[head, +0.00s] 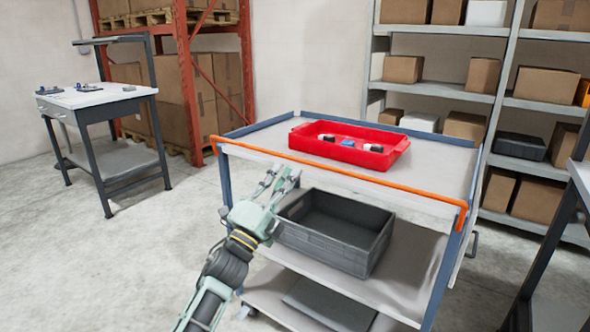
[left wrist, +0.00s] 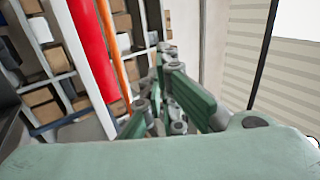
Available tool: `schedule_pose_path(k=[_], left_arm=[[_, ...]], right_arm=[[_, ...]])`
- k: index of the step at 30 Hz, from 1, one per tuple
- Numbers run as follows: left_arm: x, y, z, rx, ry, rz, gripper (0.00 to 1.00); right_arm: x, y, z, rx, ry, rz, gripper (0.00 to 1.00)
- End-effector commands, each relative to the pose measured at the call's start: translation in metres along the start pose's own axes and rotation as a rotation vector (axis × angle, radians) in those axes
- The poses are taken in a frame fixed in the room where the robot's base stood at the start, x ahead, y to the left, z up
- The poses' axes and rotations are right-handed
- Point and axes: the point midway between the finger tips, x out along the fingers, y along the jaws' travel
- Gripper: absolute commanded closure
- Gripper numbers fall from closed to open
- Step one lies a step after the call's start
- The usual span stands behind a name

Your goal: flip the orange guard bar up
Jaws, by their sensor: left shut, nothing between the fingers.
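The orange guard bar (head: 340,171) runs along the near edge of the cart's top shelf, with a short bent end at each side. It also shows as a slanted orange strip in the left wrist view (left wrist: 116,50). My left gripper (head: 284,176) is shut and empty. In the head view it appears just below the left half of the bar, near the grey crate; I see no contact with the bar. Its green fingers (left wrist: 172,95) fill the middle of the left wrist view. My right gripper is not in view.
A red tray (head: 301,146) with a few small items stands on the cart's top shelf (head: 250,138). A dark grey crate (head: 327,246) sits on the shelf below. A workbench stands at the left and stocked shelving behind. The floor left of the cart is clear.

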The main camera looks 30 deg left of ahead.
Motion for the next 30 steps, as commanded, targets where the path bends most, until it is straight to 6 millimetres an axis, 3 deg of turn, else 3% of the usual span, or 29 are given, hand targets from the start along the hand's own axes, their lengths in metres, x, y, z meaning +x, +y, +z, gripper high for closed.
schedule_pose_path(k=[3,9,25,28,30], left_arm=[[-0.017,-0.009,0.000,-0.001,0.000,0.002,1.00],[-0.029,-0.017,0.000,-0.001,0.000,0.001,1.00],[-0.031,-0.018,0.000,0.000,0.000,0.000,1.00],[-0.032,-0.013,0.000,-0.011,-0.007,0.012,1.00],[-0.039,0.002,0.001,-0.047,-0.029,0.049,1.00]], right_arm=[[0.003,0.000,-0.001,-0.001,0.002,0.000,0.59],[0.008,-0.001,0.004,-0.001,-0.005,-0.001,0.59],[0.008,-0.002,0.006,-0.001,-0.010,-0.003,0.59],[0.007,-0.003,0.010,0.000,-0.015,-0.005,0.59],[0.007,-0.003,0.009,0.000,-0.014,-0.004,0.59]])
